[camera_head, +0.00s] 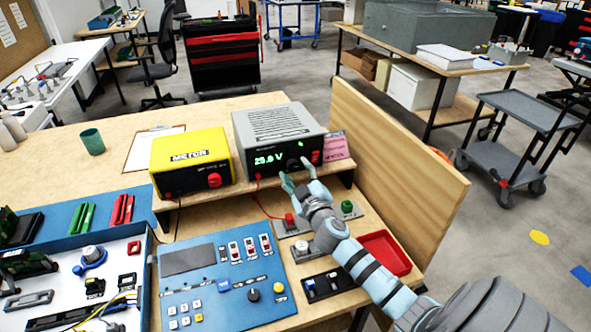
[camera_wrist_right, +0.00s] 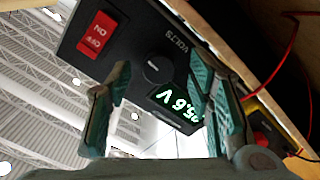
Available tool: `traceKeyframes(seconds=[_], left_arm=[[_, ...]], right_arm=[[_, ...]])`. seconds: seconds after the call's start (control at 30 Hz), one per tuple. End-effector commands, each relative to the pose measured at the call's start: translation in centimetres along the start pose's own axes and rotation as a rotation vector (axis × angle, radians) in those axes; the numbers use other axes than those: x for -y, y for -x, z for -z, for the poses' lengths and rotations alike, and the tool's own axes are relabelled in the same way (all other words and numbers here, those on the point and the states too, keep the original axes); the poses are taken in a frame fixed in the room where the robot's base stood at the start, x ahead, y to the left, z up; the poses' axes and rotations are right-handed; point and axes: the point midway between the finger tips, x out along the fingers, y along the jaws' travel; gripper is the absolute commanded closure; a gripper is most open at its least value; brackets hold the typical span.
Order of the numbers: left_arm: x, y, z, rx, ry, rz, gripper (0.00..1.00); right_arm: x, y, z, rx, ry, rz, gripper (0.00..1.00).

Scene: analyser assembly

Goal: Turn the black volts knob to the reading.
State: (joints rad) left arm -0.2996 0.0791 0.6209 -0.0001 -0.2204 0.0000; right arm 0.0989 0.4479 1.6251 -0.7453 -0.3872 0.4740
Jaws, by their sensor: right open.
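The black volts knob (camera_wrist_right: 157,68) sits on the dark front panel of the grey power supply (camera_head: 279,123), with a light pointer line on its face. In the head view the knob (camera_head: 293,163) is just beyond my right gripper (camera_head: 297,178). The right gripper is open and empty; in the wrist view its fingers (camera_wrist_right: 160,78) stand on either side of the knob, apparently short of it. A pink card (camera_head: 335,145) stands at the supply's right side. My left gripper is out of view.
A red rocker switch (camera_wrist_right: 97,34) is close to the knob. A yellow meter (camera_head: 190,160) stands left of the supply on the same raised shelf. A wooden side panel (camera_head: 395,155) bounds the right.

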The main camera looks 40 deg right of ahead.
Motion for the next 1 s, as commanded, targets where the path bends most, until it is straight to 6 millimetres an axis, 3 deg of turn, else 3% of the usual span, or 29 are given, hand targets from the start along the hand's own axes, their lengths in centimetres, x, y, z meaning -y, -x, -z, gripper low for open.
traceKeyframes(seconds=[0.13, 0.37, 0.7, 1.0], left_arm=[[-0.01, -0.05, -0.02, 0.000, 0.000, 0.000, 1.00], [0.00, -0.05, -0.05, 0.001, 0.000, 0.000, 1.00], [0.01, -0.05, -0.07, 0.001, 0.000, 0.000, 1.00], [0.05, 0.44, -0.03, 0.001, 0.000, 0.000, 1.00]], right_arm=[[0.01, -1.27, -0.01, 0.000, 0.000, 0.000, 0.53], [0.01, -1.42, 0.01, 0.000, 0.000, 0.001, 0.53], [0.01, -1.38, 0.00, 0.000, 0.000, 0.001, 1.00], [-0.04, -1.37, -0.02, 0.001, 0.256, 0.000, 1.00]])
